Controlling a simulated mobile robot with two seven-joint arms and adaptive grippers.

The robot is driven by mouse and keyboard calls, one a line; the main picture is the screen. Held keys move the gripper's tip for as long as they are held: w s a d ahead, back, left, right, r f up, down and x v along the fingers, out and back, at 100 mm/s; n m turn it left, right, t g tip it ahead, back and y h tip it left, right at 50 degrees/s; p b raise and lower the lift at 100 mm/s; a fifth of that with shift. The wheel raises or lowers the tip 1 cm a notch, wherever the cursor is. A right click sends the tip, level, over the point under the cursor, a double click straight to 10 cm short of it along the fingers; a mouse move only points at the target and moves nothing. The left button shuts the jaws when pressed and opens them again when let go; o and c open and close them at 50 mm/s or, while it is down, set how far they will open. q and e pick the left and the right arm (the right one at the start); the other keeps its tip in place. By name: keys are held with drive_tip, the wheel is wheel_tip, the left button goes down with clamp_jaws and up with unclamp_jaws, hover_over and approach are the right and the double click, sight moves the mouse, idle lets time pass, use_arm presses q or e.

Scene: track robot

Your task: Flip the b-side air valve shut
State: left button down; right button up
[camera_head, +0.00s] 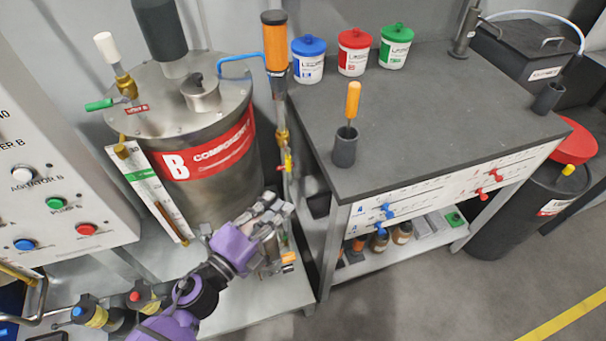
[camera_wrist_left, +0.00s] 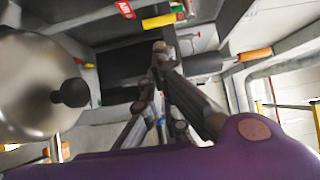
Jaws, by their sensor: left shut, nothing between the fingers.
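In the left wrist view, a yellow lever (camera_wrist_left: 160,20) lies near a red tag (camera_wrist_left: 125,9) whose text seems to read AIR; I take this as the b-side air valve. My left gripper (camera_head: 273,208) is shut and empty, below and slightly left of the lever in the head view. In the left wrist view its fingertips (camera_wrist_left: 158,58) are apart from the lever in the picture. The lever's exact angle is too small to tell. My right gripper is out of view.
A green-handled valve (camera_head: 100,104) is on the tank lid. The dark worktable (camera_head: 430,120) stands right, with an orange-handled tool in a cup (camera_head: 345,148) near its edge. A button panel (camera_head: 60,190) stands left. A low shelf (camera_head: 255,305) is under the gripper.

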sight(288, 160)
use_arm(q)
drive_tip(key=p+x, duration=0.1)
drive_tip(key=x, duration=0.9)
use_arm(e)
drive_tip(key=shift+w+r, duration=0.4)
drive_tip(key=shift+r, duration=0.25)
use_arm(q)
drive_tip(key=shift+a, duration=0.15)
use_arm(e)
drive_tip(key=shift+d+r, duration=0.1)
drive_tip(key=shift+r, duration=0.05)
